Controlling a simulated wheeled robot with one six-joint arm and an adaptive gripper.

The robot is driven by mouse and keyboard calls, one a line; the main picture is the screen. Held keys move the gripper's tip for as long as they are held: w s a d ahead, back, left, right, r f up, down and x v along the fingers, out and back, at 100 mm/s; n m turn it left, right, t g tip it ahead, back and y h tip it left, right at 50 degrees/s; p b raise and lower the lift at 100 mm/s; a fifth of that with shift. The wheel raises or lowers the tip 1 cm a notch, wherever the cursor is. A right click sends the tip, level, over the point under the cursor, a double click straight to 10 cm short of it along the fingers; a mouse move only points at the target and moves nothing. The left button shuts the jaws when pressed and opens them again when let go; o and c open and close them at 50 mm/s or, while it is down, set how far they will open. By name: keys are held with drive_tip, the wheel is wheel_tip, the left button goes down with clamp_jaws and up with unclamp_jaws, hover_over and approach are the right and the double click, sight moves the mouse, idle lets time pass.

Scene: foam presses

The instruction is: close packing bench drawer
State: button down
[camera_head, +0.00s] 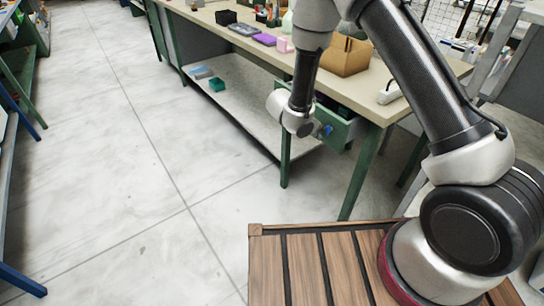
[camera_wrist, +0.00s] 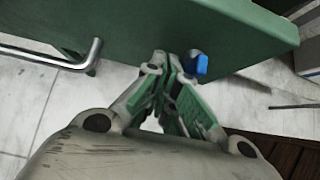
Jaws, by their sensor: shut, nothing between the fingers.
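The packing bench (camera_head: 372,98) has a beige top and green legs. Its green drawer (camera_head: 343,130) stands out from under the top, partly open, with dark contents showing inside. In the wrist view the green drawer front (camera_wrist: 215,25) spans the top of the picture, with a bent metal handle (camera_wrist: 92,60) at left. My gripper (camera_wrist: 175,62) is shut and empty, its fingertips close to the lower part of the drawer front, right of the handle. Whether they touch cannot be told. A small blue piece (camera_wrist: 201,64) shows beside the fingertips. My wrist hides part of the drawer in the head view.
A cardboard box (camera_head: 345,56), a purple item (camera_head: 265,39) and a roll of tape (camera_head: 389,93) are on the bench top. A lower shelf (camera_head: 240,105) holds a green bin (camera_head: 217,84).

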drive_tip(key=w+d, duration=0.1)
drive_tip(key=d, duration=0.1)
drive_tip(key=w+d, duration=0.3)
drive_tip(key=d, duration=0.2)
drive_tip(key=shift+w, duration=0.35)
drive_tip(key=shift+w+d, duration=0.15)
drive_tip(key=shift+d, duration=0.05)
drive_tip(key=shift+w+r, duration=0.1)
drive_tip(key=shift+r, duration=0.05)
